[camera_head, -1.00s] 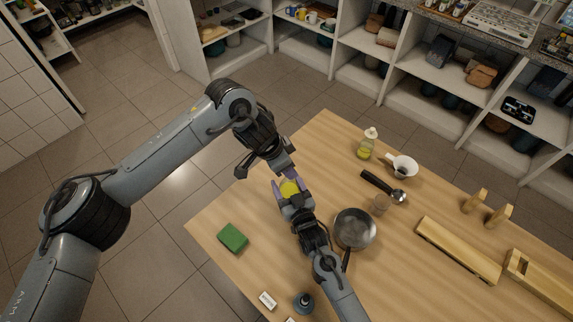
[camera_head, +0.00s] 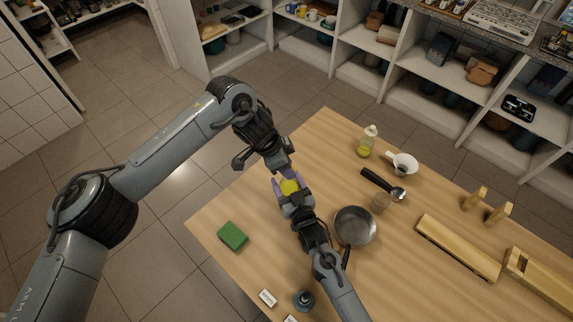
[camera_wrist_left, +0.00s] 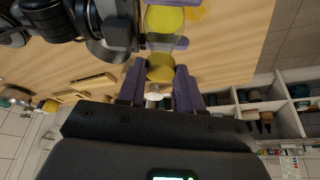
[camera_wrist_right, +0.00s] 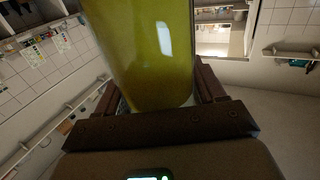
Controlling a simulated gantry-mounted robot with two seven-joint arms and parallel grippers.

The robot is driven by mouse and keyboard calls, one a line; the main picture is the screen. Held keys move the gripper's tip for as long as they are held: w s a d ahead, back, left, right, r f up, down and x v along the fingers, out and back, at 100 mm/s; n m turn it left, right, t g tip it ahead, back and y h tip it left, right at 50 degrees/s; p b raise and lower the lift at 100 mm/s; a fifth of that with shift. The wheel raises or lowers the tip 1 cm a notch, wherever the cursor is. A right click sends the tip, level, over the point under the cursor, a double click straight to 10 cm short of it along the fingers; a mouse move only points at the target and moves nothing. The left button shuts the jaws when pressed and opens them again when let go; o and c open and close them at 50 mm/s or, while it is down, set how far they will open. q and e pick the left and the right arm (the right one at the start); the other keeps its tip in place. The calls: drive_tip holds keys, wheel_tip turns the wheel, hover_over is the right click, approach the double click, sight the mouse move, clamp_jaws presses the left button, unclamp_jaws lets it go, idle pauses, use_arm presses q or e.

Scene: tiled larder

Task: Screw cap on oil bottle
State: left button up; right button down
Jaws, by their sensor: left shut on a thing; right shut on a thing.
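The oil bottle (camera_wrist_right: 152,50), filled with yellow-green oil, is between the fingers of my right gripper (camera_head: 292,196), which is shut on it. In the head view only a small yellow part of it (camera_head: 289,187) shows above the table's left part. My left gripper (camera_head: 286,174) meets it from above. In the left wrist view a yellow cap (camera_wrist_left: 160,68) sits between my left fingers, shut on it, in line with the bottle (camera_wrist_left: 165,20). A clear section lies between cap and oil. Whether the cap's threads are engaged cannot be told.
On the table are a green sponge (camera_head: 232,236), a pan (camera_head: 355,228), a second bottle (camera_head: 366,142), a white cup-like vessel (camera_head: 404,163), a dark-handled tool (camera_head: 380,184) and wooden pieces (camera_head: 458,250).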

use_arm(q)
drive_tip(key=m+g, duration=0.1)
drive_tip(key=m, duration=0.3)
drive_tip(key=shift+w+m+g, duration=0.15)
drive_tip(key=shift+m+g, duration=0.15)
drive_tip(key=shift+g, duration=0.1)
drive_tip(key=o, duration=1)
drive_tip(key=shift+r, duration=2.25)
drive_tip(key=shift+c, duration=0.3)
